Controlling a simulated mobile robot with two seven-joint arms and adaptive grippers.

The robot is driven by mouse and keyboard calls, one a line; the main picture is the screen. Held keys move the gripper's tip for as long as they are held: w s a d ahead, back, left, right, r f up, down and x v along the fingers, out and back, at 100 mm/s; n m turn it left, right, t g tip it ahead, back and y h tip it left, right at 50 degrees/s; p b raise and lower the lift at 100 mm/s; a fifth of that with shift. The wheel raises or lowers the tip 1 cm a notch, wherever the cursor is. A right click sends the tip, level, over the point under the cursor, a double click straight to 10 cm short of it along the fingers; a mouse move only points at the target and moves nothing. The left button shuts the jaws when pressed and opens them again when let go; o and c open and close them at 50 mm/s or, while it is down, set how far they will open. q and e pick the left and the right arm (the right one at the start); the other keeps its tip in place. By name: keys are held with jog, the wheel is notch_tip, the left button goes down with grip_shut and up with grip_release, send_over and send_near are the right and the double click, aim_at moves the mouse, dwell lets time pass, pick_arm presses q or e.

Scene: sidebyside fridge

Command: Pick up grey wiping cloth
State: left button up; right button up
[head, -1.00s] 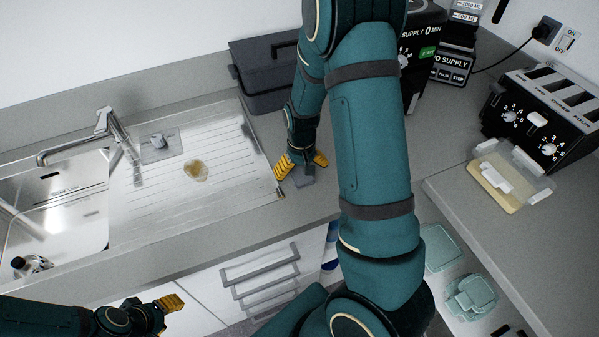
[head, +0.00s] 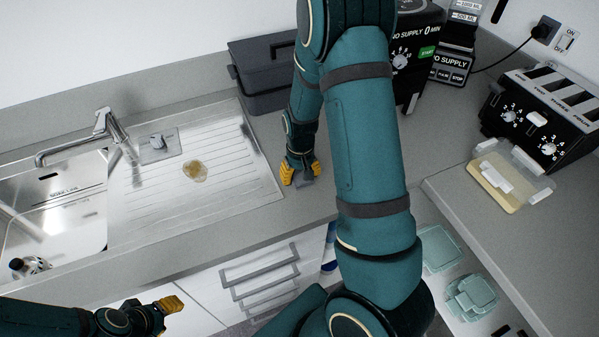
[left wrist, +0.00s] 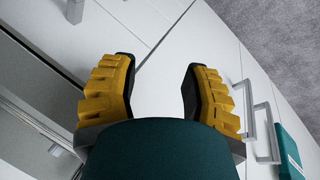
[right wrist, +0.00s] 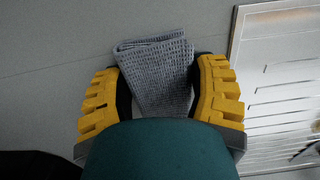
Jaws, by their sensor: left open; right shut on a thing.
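The grey wiping cloth (right wrist: 155,72) is a folded, waffle-textured piece on the grey counter. In the right wrist view it lies between the yellow fingers of my right gripper (right wrist: 160,95), which is shut on it. In the head view my right gripper (head: 301,172) is at the counter just right of the steel drainboard, and a small part of the cloth (head: 304,181) shows between its fingers. My left gripper (left wrist: 158,95) is open and empty, in front of the white cabinet fronts. It also shows at the lower left of the head view (head: 168,308).
The steel drainboard (head: 240,190) has a brown stain (head: 195,171) and adjoins the sink (head: 60,205). A dark lidded box (head: 265,75) stands behind my right gripper. A toaster (head: 545,115) and a clear container (head: 510,175) sit on the right counter. An open drawer (head: 445,285) holds teal-lidded containers.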

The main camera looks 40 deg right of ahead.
notch_tip(320, 180, up, 10)
jog(key=shift+p, duration=0.85)
jog(key=o, duration=0.5)
jog(key=c, duration=0.4)
jog(key=shift+o, duration=0.2)
jog(key=shift+w, duration=0.1)
